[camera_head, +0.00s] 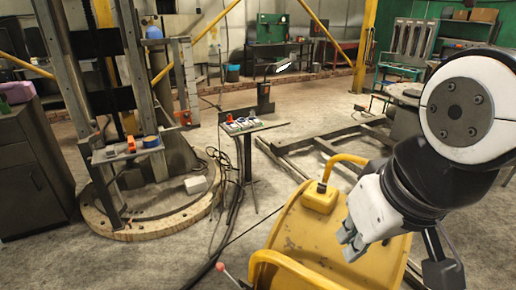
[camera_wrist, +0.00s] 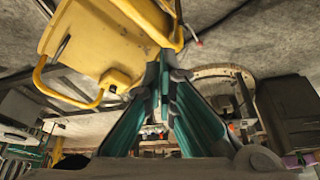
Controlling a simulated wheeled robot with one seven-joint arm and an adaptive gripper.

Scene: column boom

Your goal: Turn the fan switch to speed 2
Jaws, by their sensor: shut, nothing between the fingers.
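A small control panel (camera_head: 240,125) with red, white and blue parts stands on a thin post near the middle of the head view. No fan switch can be picked out for certain, and its setting is too small to read. My gripper (camera_head: 350,243) is at the lower right, in front of the yellow metal piece and well apart from the panel. In the wrist view my gripper (camera_wrist: 165,65) has its fingers together and empty. Small coloured parts show between and below the fingers there, too small to identify.
A yellow metal piece with curved handles (camera_head: 305,235) fills the lower middle. A round base (camera_head: 150,222) with the column stands at left, beside a dark cabinet (camera_head: 30,170). A metal frame (camera_head: 330,145) lies behind. Cables run across the floor by the post.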

